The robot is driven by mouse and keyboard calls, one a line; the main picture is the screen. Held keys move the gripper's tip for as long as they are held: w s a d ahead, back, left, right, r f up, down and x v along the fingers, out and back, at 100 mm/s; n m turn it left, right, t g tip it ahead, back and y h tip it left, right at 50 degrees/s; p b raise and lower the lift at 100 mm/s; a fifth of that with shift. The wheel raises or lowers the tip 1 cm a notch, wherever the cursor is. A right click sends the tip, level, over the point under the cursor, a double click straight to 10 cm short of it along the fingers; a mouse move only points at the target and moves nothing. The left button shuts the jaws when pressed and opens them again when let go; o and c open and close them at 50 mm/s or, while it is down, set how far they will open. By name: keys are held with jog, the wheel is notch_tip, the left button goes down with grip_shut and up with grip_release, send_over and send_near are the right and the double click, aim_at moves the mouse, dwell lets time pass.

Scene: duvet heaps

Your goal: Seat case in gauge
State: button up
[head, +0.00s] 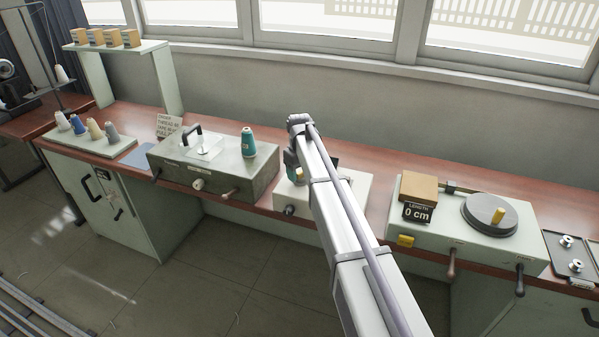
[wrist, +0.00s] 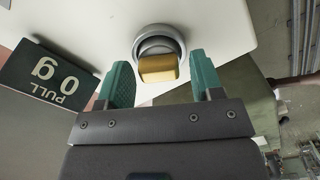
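In the wrist view, a round grey metal piece with a brass block (wrist: 158,68) on its front, which looks like the case, sits within a pale ring on the white gauge (wrist: 220,22). I cannot tell how deep it sits. My gripper (wrist: 160,60) is open, its two green fingers on either side of the brass block, with a visible gap at each side. In the head view, the white gauge (head: 354,193) stands mid-bench, and my arm covers much of it. A bit of yellow (head: 299,173) shows by my gripper (head: 294,164).
A dark "PULL 0 g" sign (wrist: 45,75) is beside the ring. To the left stands a grey metal box (head: 225,178) with a teal spool (head: 248,142). To the right is a pale green machine (head: 430,232) with a "LENGTH 0 cm" sign (head: 417,212) and turntable (head: 480,222).

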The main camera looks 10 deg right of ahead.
jog(key=shift+o, duration=0.9)
jog(key=shift+r, duration=0.1)
notch_tip(320, 180, up, 11)
jog(key=p, duration=1.1)
jog(key=shift+f, duration=0.2)
jog(key=s+m, duration=0.5)
jog(key=s, duration=3)
jog(key=shift+s+d+m, duration=0.15)
jog(key=shift+s+m, duration=0.1)
jog(key=shift+m, duration=0.15)
